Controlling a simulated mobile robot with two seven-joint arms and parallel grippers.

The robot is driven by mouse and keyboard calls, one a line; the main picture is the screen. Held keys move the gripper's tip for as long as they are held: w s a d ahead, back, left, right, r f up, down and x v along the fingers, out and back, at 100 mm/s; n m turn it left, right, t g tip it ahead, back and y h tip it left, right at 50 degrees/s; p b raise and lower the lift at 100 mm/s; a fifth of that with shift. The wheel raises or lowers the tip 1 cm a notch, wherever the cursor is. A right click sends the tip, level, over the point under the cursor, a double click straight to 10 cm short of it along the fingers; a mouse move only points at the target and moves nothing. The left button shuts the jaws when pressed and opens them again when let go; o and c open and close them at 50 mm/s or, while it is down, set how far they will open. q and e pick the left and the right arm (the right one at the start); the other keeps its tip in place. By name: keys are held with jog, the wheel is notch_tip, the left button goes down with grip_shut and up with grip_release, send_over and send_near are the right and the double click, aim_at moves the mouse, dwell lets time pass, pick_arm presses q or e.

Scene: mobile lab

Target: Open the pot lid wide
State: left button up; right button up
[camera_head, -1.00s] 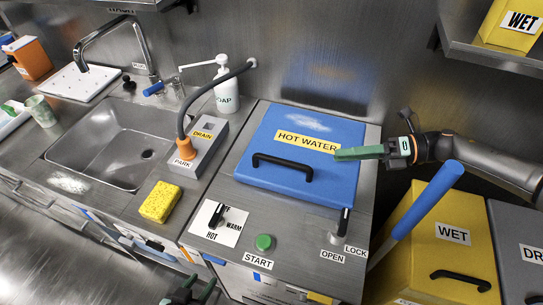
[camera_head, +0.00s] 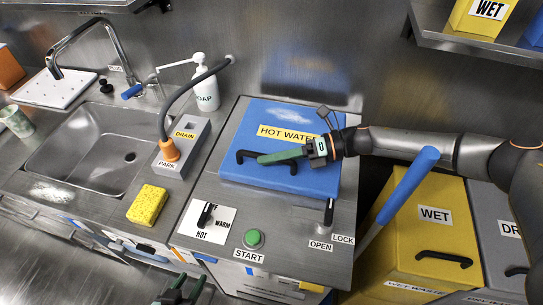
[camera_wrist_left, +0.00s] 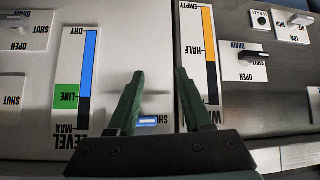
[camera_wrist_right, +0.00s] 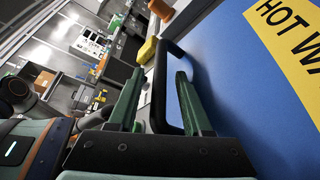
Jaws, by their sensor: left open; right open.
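The blue pot lid (camera_head: 268,112) marked HOT WATER lies flat and shut on the steel counter unit in the head view. Its black bar handle (camera_head: 243,156) runs along the lid's front part. My right gripper (camera_head: 266,158) is at the handle, coming from the right. In the right wrist view the black handle (camera_wrist_right: 160,85) passes between the open fingers (camera_wrist_right: 160,75); contact cannot be told. My left gripper (camera_head: 185,290) is open and empty, low in front of the unit. In the left wrist view its fingers (camera_wrist_left: 160,72) face level-gauge labels.
A black lever (camera_head: 329,212) stands by the OPEN and LOCK labels. A green START button (camera_head: 253,239) and a dial plate (camera_head: 207,222) are in front of the lid. A blue bar (camera_head: 408,187) rises beside the yellow WET bin (camera_head: 400,255). A shelf (camera_head: 470,45) overhangs at upper right.

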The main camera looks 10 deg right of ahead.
grip_shut()
dwell(0.5)
dwell(1.0)
